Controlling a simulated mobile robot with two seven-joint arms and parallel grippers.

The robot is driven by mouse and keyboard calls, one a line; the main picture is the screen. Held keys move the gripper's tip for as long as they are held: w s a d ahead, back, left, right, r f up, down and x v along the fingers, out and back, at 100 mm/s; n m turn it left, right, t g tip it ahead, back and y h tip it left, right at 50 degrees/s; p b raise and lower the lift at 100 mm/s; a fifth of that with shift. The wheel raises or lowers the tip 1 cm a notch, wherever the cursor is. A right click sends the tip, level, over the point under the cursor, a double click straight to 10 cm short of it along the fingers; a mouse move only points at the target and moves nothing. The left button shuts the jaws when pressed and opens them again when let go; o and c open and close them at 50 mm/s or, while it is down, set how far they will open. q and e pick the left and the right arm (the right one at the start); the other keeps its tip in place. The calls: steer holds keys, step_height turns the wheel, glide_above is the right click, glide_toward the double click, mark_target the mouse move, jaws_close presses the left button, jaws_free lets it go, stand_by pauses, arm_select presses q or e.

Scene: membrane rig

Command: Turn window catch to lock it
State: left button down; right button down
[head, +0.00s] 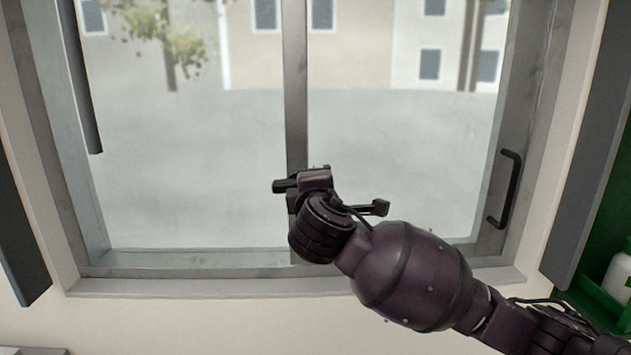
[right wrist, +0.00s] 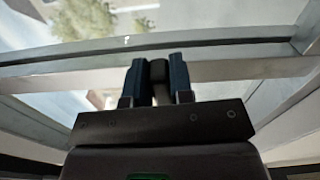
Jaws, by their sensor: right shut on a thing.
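The window catch (right wrist: 158,70) shows in the right wrist view as a small dark piece in front of the grey window frame. My right gripper (right wrist: 157,82) is shut on it, with one dark finger on each side. In the head view my right gripper (head: 287,186) is at the lower part of the window's middle upright (head: 296,95). The hand covers the catch there, so I cannot tell its angle. My left gripper is not in view.
A black pull handle (head: 508,190) is on the right side of the window frame. The grey sill (head: 190,287) runs below the window. At far right, a green cabinet (head: 600,225) holds a white bottle (head: 620,277). The area before the left pane is clear.

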steer(key=shift+s+a+f+m, duration=0.1)
steer(key=shift+a+f+m, duration=0.1)
steer(key=shift+f+m, duration=0.3)
steer(key=shift+r, duration=0.1)
steer(key=c, duration=1.1)
jaws_free()
steer(key=shift+o, duration=0.5)
steer(key=shift+a+r, duration=0.1)
steer(key=shift+a, duration=0.05)
steer(key=shift+s, duration=0.15)
steer(key=s, duration=1)
steer(key=shift+s, duration=0.25)
